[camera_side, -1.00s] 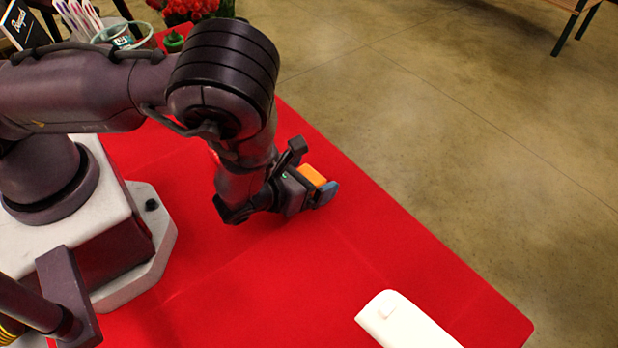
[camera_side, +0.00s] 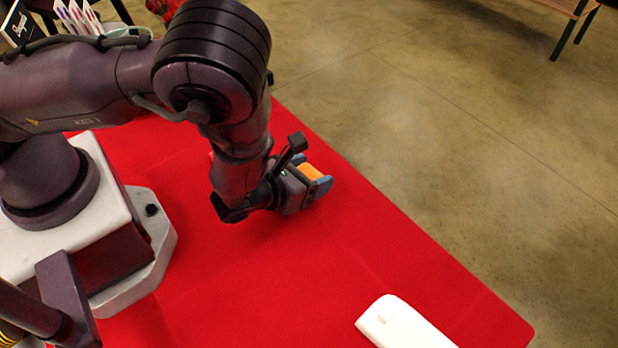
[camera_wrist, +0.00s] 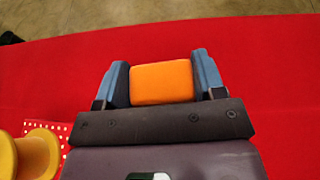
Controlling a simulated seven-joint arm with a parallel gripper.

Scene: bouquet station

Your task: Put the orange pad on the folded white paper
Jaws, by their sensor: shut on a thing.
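The orange pad (camera_wrist: 161,82) is a small block with rounded corners, held between the two blue fingers of my gripper (camera_wrist: 162,80) in the wrist view. In the side view the orange pad (camera_side: 311,172) shows between the fingertips of my gripper (camera_side: 315,175), over the red table near its far edge. I cannot tell how high it is above the cloth. The folded white paper (camera_side: 405,328) lies on the red cloth at the bottom right of the side view, partly cut off by the frame. It is well apart from my gripper and is not in the wrist view.
The red table (camera_side: 300,270) is clear between my gripper and the white paper. A yellow spool-like thing (camera_wrist: 30,155) stands by a white-dotted red patch (camera_wrist: 62,130) at lower left in the wrist view. Pens and a small sign (camera_side: 25,25) are at the back left.

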